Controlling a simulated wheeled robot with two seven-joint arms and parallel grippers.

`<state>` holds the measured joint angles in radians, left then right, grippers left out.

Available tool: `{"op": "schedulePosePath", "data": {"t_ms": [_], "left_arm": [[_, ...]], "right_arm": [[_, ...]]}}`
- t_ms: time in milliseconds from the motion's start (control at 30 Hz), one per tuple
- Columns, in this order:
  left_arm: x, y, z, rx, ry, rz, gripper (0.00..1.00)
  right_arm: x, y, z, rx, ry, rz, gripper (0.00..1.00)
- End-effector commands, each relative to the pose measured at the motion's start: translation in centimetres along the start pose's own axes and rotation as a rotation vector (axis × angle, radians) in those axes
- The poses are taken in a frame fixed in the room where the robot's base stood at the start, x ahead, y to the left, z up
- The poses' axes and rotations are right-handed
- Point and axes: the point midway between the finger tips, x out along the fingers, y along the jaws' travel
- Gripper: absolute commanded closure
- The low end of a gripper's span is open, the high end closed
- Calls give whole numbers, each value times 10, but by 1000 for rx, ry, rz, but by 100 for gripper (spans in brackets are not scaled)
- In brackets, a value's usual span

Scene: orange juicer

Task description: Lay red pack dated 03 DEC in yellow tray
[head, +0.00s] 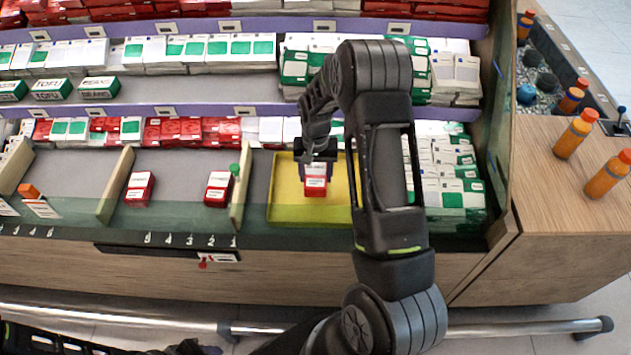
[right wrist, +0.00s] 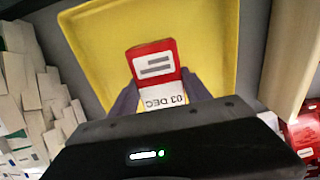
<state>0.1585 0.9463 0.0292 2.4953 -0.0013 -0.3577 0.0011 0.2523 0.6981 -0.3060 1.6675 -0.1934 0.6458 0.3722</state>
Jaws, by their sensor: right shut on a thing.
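The red pack (head: 316,184) with a white label is between the fingers of my right gripper (head: 317,170), over the yellow tray (head: 290,213). In the right wrist view the pack (right wrist: 155,68) shows its label reading 03 DEC, upside down, and my right gripper (right wrist: 160,95) is shut on it. The yellow tray (right wrist: 105,35) lies behind the pack in that view. I cannot tell whether the pack touches the tray floor. My left gripper does not show clearly; only dark arm parts show at the lower left of the head view.
Two red packs (head: 139,188) and (head: 219,188) stand in the compartments left of the tray. A wooden divider (head: 240,195) with a green knob stands beside it. White and green packs (head: 452,180) fill the right side. Shelves rise behind. Orange bottles (head: 575,134) stand on the right counter.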

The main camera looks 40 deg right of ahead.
Motion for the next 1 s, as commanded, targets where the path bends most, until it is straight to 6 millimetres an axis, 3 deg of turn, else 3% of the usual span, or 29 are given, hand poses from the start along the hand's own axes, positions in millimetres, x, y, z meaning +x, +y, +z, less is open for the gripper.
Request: {"op": "schedulePosePath", "data": {"t_ms": [267, 567, 967, 1000], "left_arm": [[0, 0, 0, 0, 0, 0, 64], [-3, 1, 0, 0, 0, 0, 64], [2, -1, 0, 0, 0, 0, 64], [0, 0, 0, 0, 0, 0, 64]], "right_arm": [[1, 0, 0, 0, 1, -1, 92], [36, 0, 0, 0, 0, -1, 92], [42, -1, 0, 0, 1, -1, 92], [40, 0, 0, 0, 1, -1, 41]]}}
